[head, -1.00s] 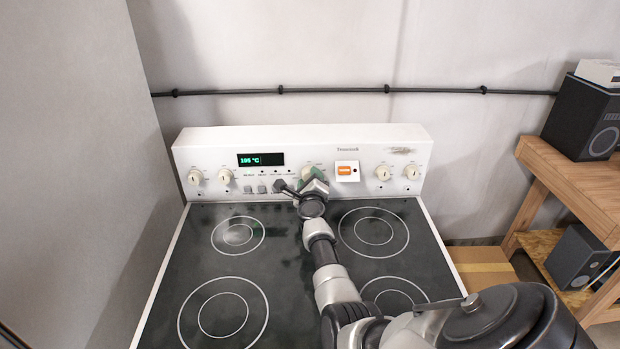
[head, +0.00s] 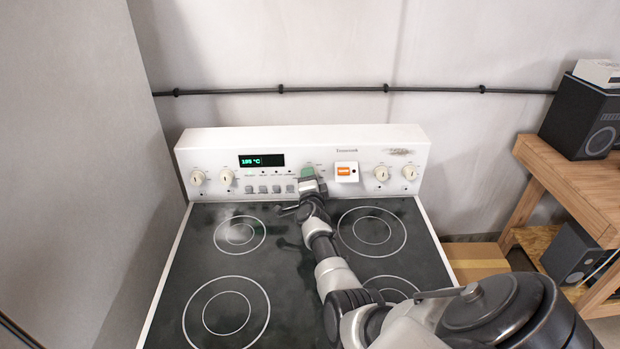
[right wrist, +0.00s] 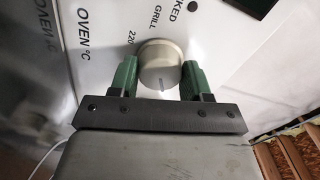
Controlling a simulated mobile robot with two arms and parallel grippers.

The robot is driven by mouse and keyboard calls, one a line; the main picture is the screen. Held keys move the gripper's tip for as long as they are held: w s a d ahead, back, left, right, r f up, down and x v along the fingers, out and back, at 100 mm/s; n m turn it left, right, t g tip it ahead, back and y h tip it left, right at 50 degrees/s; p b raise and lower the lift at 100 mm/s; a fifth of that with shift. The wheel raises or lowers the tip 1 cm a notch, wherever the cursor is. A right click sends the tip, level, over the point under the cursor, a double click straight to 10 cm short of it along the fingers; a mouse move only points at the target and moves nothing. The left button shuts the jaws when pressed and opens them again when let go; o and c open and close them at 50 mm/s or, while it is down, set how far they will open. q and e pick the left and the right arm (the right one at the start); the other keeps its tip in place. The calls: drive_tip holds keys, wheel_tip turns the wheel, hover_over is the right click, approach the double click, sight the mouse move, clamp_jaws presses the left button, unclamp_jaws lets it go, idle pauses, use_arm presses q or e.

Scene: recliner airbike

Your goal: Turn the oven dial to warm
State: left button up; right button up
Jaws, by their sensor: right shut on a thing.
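The oven dial (right wrist: 160,65) is a round cream knob in the right wrist view. Printed labels "OVEN °C", "220" and "GRILL" surround it; no "warm" label is readable. My right gripper (right wrist: 158,78) has its green fingers on either side of the dial and is shut on it. In the head view the right gripper (head: 308,173) is at the middle of the stove's control panel and mostly hides the dial. The panel's display (head: 261,160) shows green digits that look like 195 °C. My left gripper is not in view.
Two knobs stand on each side of the white panel, with an orange switch (head: 346,171) right of my gripper and several grey buttons left of it. The black cooktop (head: 272,262) lies below my right arm. A wooden shelf (head: 575,190) with speakers stands at right.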

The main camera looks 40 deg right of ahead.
drive_tip(key=shift+n+p, duration=0.55)
drive_tip(key=shift+n, duration=1.65)
drive_tip(key=shift+f, duration=0.1)
drive_tip(key=o, duration=0.9)
drive_tip(key=shift+s+a, duration=0.45)
drive_tip(key=v, duration=0.9)
drive_tip(key=shift+s+a+p, duration=0.15)
drive_tip(key=shift+s+p, duration=0.1)
drive_tip(key=shift+p, duration=0.15)
